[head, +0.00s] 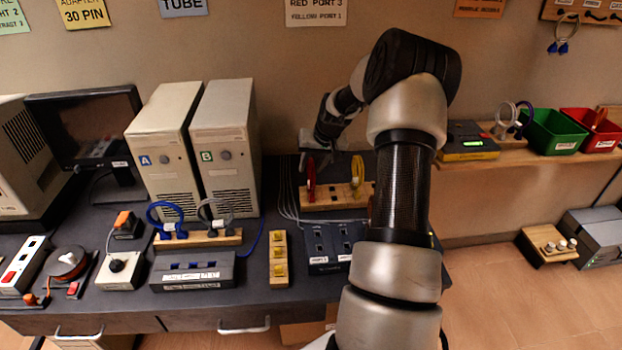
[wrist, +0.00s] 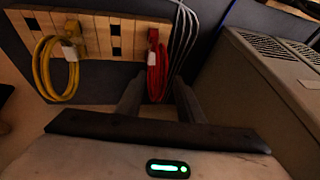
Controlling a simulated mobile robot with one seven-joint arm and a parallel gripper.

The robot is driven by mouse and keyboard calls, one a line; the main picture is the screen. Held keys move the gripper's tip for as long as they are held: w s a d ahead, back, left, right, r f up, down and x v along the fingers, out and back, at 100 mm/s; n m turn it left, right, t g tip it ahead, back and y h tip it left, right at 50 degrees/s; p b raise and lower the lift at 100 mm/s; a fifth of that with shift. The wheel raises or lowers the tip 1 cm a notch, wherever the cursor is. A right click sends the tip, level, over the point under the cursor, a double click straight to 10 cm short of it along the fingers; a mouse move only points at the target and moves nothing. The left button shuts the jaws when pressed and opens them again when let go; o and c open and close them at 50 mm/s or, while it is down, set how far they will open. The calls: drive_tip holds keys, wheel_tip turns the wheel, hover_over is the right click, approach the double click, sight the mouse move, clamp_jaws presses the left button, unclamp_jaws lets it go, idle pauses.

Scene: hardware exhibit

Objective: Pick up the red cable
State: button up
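The red cable (head: 310,180) stands at the left end of a wooden holder (head: 335,202) on the dark table. In the wrist view the red cable (wrist: 154,68) is a coiled loop hanging from a slot in the holder (wrist: 103,40). My gripper (head: 312,150) is above and behind the red cable in the head view. In the wrist view my gripper (wrist: 158,98) has its two fingers apart, with the lower end of the red loop showing between their tips. I cannot tell if either finger touches it.
A yellow cable (head: 357,172) sits in the same holder to the right. Thin grey cables (wrist: 182,40) run close beside the red one. A computer tower marked B (head: 222,150) stands left of the holder. A port box (head: 333,245) lies in front.

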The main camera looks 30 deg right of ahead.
drive_tip(key=shift+w+f, duration=0.15)
drive_tip(key=shift+f, duration=0.2)
drive_tip(key=shift+c, duration=0.4)
clamp_jaws()
